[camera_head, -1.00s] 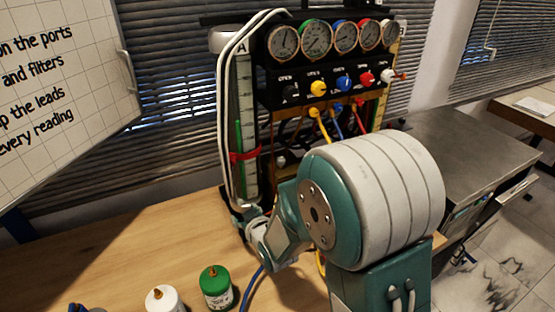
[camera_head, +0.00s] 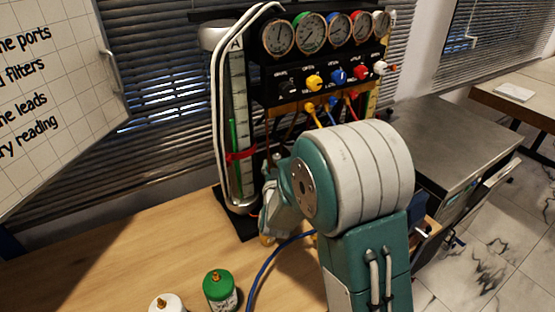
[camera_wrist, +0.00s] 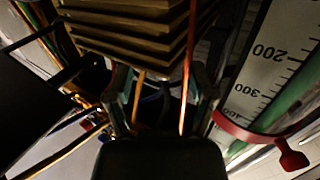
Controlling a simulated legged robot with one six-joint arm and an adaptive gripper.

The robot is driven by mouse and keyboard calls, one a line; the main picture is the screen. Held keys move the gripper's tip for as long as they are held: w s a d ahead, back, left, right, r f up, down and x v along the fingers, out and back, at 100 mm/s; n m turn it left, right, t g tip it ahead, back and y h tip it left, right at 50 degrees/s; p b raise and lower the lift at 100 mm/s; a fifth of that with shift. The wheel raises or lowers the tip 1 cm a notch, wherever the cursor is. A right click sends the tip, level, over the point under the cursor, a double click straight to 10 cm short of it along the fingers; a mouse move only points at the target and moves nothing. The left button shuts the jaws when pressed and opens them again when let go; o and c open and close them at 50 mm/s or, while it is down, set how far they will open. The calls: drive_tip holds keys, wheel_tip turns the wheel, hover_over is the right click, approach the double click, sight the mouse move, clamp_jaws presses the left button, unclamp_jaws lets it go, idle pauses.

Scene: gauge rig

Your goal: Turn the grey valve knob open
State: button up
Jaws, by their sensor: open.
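The valve panel (camera_head: 325,85) stands at the back in the head view, with a row of coloured knobs under its gauges. A pale white-grey knob (camera_head: 380,67) is at its right end and a dark knob (camera_head: 289,87) at its left end. I cannot tell for sure which one is the grey valve knob. My gripper (camera_wrist: 162,98) shows dimly in the wrist view, open, with its fingers apart among hoses and below stacked slats. In the head view my arm hides most of it, low by the rig. No knob is clear in the wrist view.
A scale tube (camera_head: 238,130) with a red clamp (camera_head: 240,155) stands left of the panel; its scale (camera_wrist: 270,65) is close in the wrist view. A green canister (camera_head: 220,290) and a white canister (camera_head: 166,304) stand in front. The left tabletop is mostly clear.

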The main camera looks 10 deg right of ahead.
drive_tip(key=w, duration=0.2)
drive_tip(key=shift+w+a, duration=0.15)
drive_tip(key=shift+w, duration=0.15)
drive_tip(key=shift+d, duration=0.5)
drive_tip(key=shift+a, duration=0.1)
clamp_jaws()
drive_tip(key=shift+a, duration=0.15)
drive_tip(key=shift+n+y, duration=0.4)
drive_tip(key=shift+y, duration=0.2)
drive_tip(key=shift+d+n+y, duration=0.2)
drive_tip(key=shift+n+y, duration=0.9)
drive_tip(key=shift+y, duration=0.6)
drive_tip(key=shift+n+y, duration=1.2)
drive_tip(key=shift+y, duration=0.7)
drive_tip(key=shift+a+y, duration=0.1)
drive_tip(key=shift+y, duration=0.2)
